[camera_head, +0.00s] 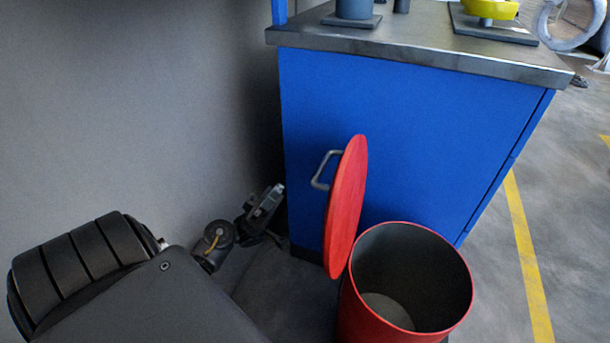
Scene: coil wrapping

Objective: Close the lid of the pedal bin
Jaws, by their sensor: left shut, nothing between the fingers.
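The pedal bin (362,312) is red with a dark inside and stands at the lower right. I see into its open top, and its floor shows light grey. Its round red lid (347,205) stands up nearly vertical at the bin's left rim, with a grey handle (320,172) on its left face. My left gripper (274,194) is small and partly dark against the cabinet's shadow, to the left of the lid. It is shut and empty, apart from the lid and handle. My right gripper is not in view.
A blue cabinet (400,130) with a grey metal top (420,52) stands right behind the bin. Items on plates stand on that top. A grey wall (130,100) is at the left. Open floor with a yellow line (527,260) lies to the right.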

